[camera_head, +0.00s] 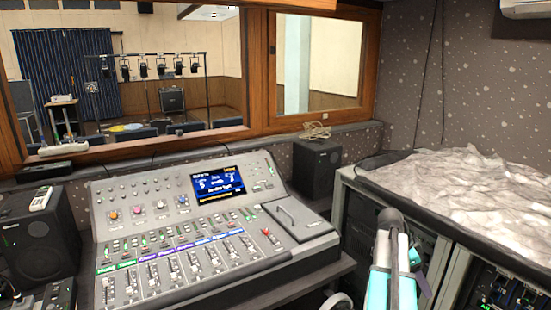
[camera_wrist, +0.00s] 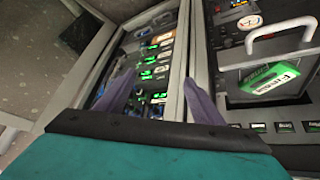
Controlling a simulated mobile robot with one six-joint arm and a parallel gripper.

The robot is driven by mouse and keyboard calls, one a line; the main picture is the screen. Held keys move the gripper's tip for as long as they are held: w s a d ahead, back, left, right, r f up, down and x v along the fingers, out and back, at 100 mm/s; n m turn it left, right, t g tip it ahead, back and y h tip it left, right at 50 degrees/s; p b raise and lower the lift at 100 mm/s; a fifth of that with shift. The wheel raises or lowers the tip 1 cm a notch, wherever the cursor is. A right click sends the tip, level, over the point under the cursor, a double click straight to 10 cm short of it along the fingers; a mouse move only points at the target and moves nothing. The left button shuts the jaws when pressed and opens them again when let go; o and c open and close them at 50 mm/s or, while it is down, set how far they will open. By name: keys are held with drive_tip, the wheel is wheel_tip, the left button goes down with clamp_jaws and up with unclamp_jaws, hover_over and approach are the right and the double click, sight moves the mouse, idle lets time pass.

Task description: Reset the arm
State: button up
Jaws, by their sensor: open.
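My arm, teal and white with a dark joint on top, rises at the bottom right of the head view, to the right of the mixing console (camera_head: 190,225). My gripper (camera_wrist: 163,92) shows in the wrist view with two purple fingers spread apart and nothing between them. It faces down towards rack equipment (camera_wrist: 150,60) with green lit labels. In the head view only a small purple part of the gripper shows beside my arm. The console has rows of faders, knobs, coloured labels and a lit blue screen (camera_head: 216,184). My gripper is apart from the faders.
Black speakers stand left (camera_head: 38,240) and behind right (camera_head: 317,168) of the console. A rack cabinet with a crumpled grey-white cover (camera_head: 460,195) fills the right side. A wood-framed window (camera_head: 135,150) is behind. In the wrist view, a metal handle (camera_wrist: 282,45) stands up at right.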

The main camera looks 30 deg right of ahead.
drive_tip(key=w+a+f+n+y, duration=0.1)
drive_tip(key=w+a+f+n, duration=0.3)
drive_tip(key=a+f, duration=0.95)
drive_tip(key=w+a+f+n, duration=0.45)
drive_tip(key=a+f, duration=0.75)
drive_tip(key=a, duration=0.3)
drive_tip(key=s+a+f+n+y, duration=0.1)
drive_tip(key=s+a+f+n, duration=0.4)
drive_tip(key=a, duration=0.4)
drive_tip(key=s+a+f+n+y, duration=0.1)
drive_tip(key=s+a+f+n, duration=0.4)
drive_tip(key=a, duration=0.5)
drive_tip(key=s+a+f+n+g+y, duration=0.1)
drive_tip(key=s+a+f+n, duration=0.5)
drive_tip(key=s+a+f, duration=0.2)
drive_tip(key=shift+a+y, duration=0.4)
drive_tip(key=shift+a, duration=0.3)
drive_tip(key=shift+r, duration=0.1)
drive_tip(key=c, duration=0.8)
